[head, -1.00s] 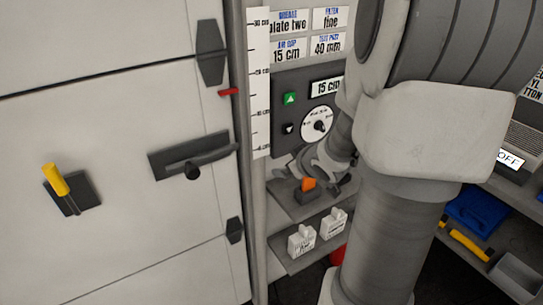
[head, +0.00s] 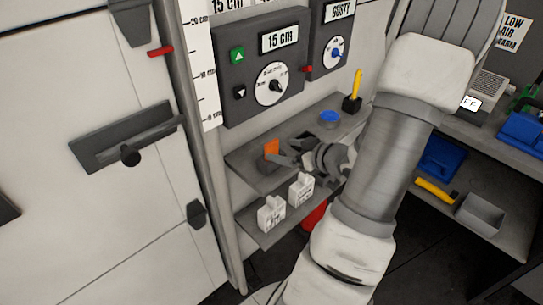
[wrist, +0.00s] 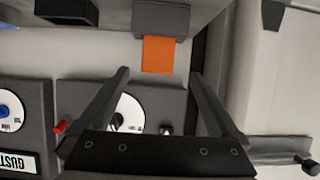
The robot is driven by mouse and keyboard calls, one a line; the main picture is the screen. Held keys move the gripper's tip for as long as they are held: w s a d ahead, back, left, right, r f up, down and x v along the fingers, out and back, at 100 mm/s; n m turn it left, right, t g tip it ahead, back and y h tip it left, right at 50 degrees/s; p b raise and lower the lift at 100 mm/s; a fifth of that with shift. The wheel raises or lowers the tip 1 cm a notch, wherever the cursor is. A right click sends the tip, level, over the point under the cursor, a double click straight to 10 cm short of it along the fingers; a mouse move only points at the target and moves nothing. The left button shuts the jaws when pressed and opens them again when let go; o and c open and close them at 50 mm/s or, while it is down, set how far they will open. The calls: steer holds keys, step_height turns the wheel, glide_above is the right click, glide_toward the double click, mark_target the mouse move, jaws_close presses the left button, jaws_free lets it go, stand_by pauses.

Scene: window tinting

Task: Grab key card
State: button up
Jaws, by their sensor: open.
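The orange key card (head: 271,149) stands upright in a grey holder on the upper shelf, under the control panel. In the wrist view the orange card (wrist: 158,55) shows beyond the fingertips, in line with the gap between them. My gripper (head: 287,152) is beside the card, on its right in the head view. Its fingers are spread and empty in the wrist view (wrist: 160,73). I see no contact with the card.
The upper shelf (head: 243,159) also holds a blue button (head: 330,118) and a yellow-handled item (head: 354,91). Two white labelled blocks (head: 272,213) stand on the lower shelf. A control panel (head: 235,85) with dials is above. A door with a handle (head: 130,140) is at left.

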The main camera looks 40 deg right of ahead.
mark_target(272, 148)
steer(key=x, duration=0.5)
steer(key=shift+w+f+b, duration=0.1)
steer(key=shift+w+b, duration=0.05)
steer(key=shift+b, duration=0.2)
steer(key=b+x, duration=0.1)
steer(key=x, duration=0.3)
steer(key=shift+d+f, duration=0.1)
steer(key=shift+f, duration=0.2)
steer(key=shift+w+f, duration=0.15)
steer(key=shift+w, duration=0.25)
steer(key=c, duration=1.5)
steer(key=shift+o, duration=0.2)
